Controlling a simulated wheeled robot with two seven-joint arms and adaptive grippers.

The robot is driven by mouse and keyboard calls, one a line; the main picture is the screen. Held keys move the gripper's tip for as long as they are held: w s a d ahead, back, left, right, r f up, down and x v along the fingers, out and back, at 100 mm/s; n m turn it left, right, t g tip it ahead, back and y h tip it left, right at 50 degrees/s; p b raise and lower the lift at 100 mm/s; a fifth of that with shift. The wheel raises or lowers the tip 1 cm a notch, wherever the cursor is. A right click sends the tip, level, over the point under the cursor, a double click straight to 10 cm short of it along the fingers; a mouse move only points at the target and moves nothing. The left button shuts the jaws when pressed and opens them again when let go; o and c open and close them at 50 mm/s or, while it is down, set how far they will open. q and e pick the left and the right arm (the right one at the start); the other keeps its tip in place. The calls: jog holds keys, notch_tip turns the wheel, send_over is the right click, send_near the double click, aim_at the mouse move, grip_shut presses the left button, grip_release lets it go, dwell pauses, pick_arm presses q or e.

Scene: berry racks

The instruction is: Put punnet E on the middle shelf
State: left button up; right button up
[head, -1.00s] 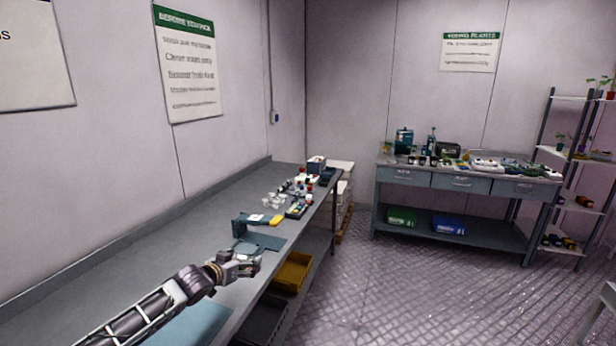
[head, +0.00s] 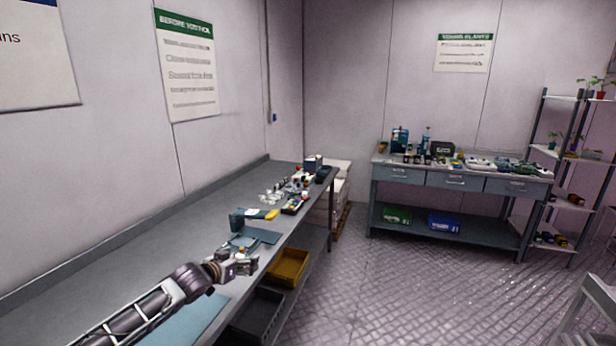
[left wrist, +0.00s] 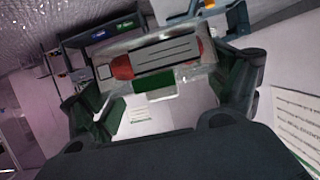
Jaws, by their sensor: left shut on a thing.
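My left gripper (head: 238,264) is over the front edge of the long grey bench at the left of the head view. In the left wrist view, my left gripper (left wrist: 160,75) is shut on a clear punnet (left wrist: 120,68) with red contents and a pale label, held across between the fingers. No letter can be read on it. In the head view the punnet is too small to tell apart from the gripper. A grey rack with several shelves (head: 575,158) stands at the far right, partly cut off, with plants on it. My right gripper is not in view.
The long bench (head: 125,265) carries small tools at its far end. A yellow bin (head: 288,267) and a dark crate (head: 257,315) are under it. A drawer workbench (head: 415,190) stands at the back. The floor (head: 400,290) between is clear. A grey frame (head: 590,310) is at lower right.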

pick_arm(q)
jog(key=shift+w+d+r, duration=0.15)
jog(key=shift+r, duration=0.4)
notch_tip(320, 180, up, 12)
jog(key=d, duration=0.2)
jog(key=shift+s+d+r+n+y, duration=0.6)
jog(key=shift+s+d+r, duration=0.65)
jog(key=shift+s+r, duration=2.05)
jog(key=s+a+f+n+y, duration=0.1)
jog(key=s+f, duration=0.5)
jog(key=f, duration=0.4)
jog(key=s+a+f+y, duration=0.1)
jog(key=s+a+f, duration=0.1)
jog(key=s+f, duration=0.4)
jog(key=s+a+f+n+y, duration=0.1)
jog(key=s+f, duration=0.5)
jog(key=f, duration=0.9)
jog(key=shift+s+a+f+n+t, duration=0.15)
jog(key=shift+s+a+n+t, duration=0.15)
jog(key=shift+a+t, duration=0.1)
jog(key=shift+w, duration=0.1)
